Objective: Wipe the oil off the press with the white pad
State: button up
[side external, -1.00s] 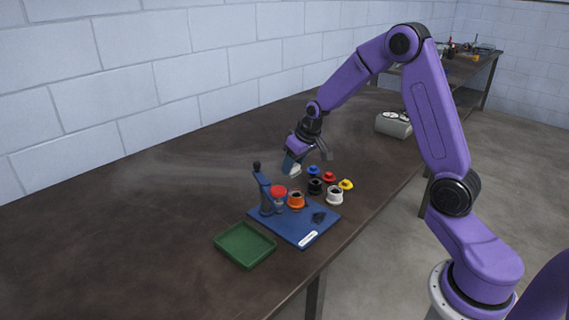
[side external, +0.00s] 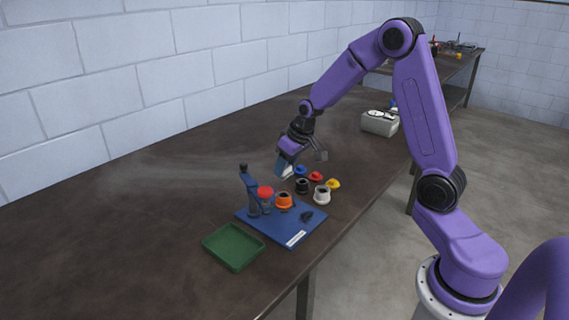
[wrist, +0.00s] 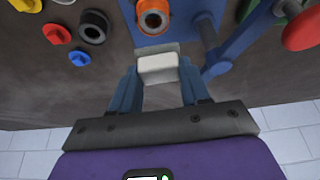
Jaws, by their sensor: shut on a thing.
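My gripper (side external: 288,168) hangs over the table behind the blue press (side external: 251,192), and is shut on the white pad (side external: 285,172). In the wrist view the pad (wrist: 158,67) is a pale block between the two blue fingers of my gripper (wrist: 158,84). The pad is held apart from the press, near the back edge of its blue base plate (side external: 255,223). The press has an upright lever with a black knob, and a red round part beside it. A dark patch (side external: 307,216) lies on the plate; I cannot tell whether it is oil or a part.
An orange collar (side external: 284,201) stands on the plate. A black collar (side external: 302,186), a white collar (side external: 322,196) and red, blue and yellow plugs stand behind and right. A green tray (side external: 233,247) lies in front. A grey box (side external: 380,123) stands farther back. The table's left side is clear.

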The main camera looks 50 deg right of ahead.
jog(key=s+d+f+n+g+y, duration=0.2)
jog(key=s+n, duration=0.2)
jog(key=n, duration=0.5)
jog(key=s+d+f+n+g+y, duration=0.2)
jog(key=s+n+g, duration=0.15)
jog(key=n, duration=0.45)
jog(key=shift+t, duration=0.45)
jog(key=shift+s+f, duration=0.25)
jog(key=shift+f, duration=1.35)
jog(key=shift+s+f, duration=0.2)
jog(key=shift+f, duration=2.05)
jog(key=shift+a, duration=1.6)
jog(key=shift+c, duration=0.4)
jog(key=shift+a, duration=2.15)
jog(key=shift+d, duration=3.8)
notch_tip(320, 180, up, 8)
